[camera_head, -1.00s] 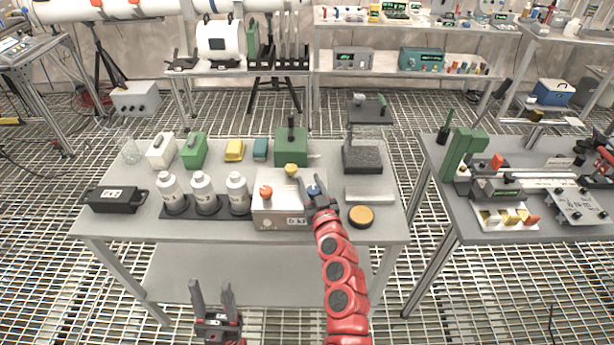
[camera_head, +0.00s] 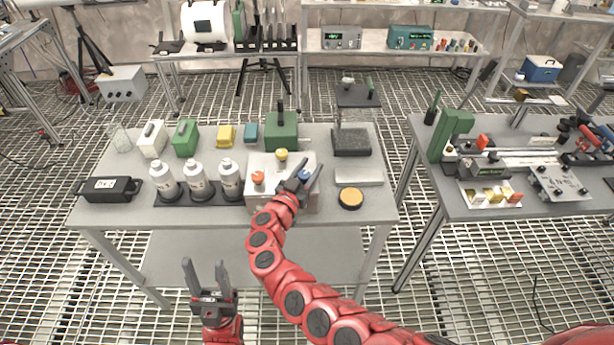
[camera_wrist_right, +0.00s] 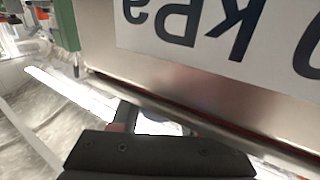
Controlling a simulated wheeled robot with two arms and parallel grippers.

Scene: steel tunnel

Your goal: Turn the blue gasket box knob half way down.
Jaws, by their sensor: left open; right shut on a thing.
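The gasket box (camera_head: 265,163) is a silver box on the grey table, with an orange-red knob (camera_head: 258,177), a yellow knob (camera_head: 281,154) and a blue knob (camera_head: 304,176). My right gripper (camera_head: 309,169) is shut on the blue knob, with one finger on each side of it. The gripper partly hides the knob and the box front. In the right wrist view the box front (camera_wrist_right: 200,75) with an upside-down "kPa" label is very close; the knob is not visible there. My left gripper (camera_head: 204,264) is open and empty, low in front of the table.
Three white bottles (camera_head: 197,180) in a black rack stand left of the box. A yellow-topped round tin (camera_head: 350,198) and a stand with a dark base (camera_head: 350,142) are to its right. A green box (camera_head: 281,131) is behind. A second table (camera_head: 470,205) stands further right.

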